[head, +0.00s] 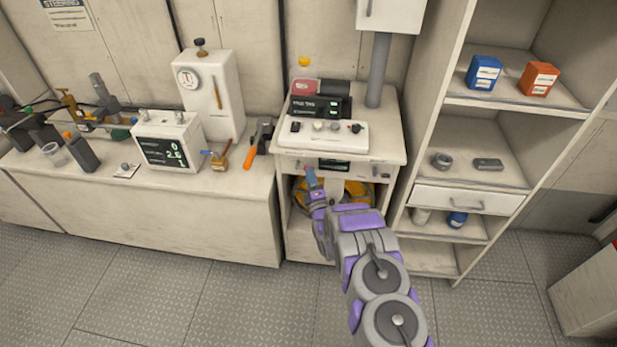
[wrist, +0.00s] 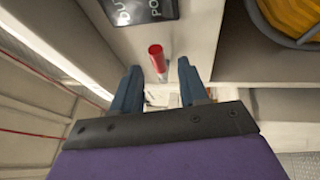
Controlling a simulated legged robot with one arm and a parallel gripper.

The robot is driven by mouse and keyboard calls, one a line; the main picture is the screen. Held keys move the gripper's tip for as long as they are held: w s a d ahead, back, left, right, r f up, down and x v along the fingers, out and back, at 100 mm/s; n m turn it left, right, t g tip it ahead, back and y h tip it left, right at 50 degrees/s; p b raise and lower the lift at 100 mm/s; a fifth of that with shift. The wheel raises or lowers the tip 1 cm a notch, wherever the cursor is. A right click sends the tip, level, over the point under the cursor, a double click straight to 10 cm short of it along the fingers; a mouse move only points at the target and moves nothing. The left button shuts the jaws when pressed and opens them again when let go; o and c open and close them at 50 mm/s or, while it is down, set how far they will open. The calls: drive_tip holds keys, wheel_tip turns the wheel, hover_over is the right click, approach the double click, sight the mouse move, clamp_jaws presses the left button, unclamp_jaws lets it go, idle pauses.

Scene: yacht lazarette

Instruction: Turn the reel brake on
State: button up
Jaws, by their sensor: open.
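My gripper (wrist: 158,85) is open, its two blue fingers apart, pointing at the front of the cabinet. A small red-tipped lever or knob (wrist: 156,56), perhaps the reel brake, stands out from the pale panel. In the wrist view it lies between the lines of the fingers, near the tips; I cannot tell whether it touches them. In the head view my gripper (head: 311,178) is at the left of the cabinet's lower opening, and it hides the lever. A yellow reel (head: 364,193) sits inside that opening, partly behind my arm. It also shows in the wrist view (wrist: 296,14).
A dark label plate (wrist: 145,8) with partly cut-off lettering is above the red tip. A control box with knobs (head: 322,134) stands on the cabinet (head: 380,152). A workbench (head: 150,215) is at left, open shelves (head: 480,100) at right. The floor in front is clear.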

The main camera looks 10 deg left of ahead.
drive_tip(key=shift+b+x, duration=0.4)
drive_tip(key=shift+x, duration=0.95)
drive_tip(key=shift+c, duration=0.3)
drive_tip(key=shift+f, duration=0.1)
clamp_jaws()
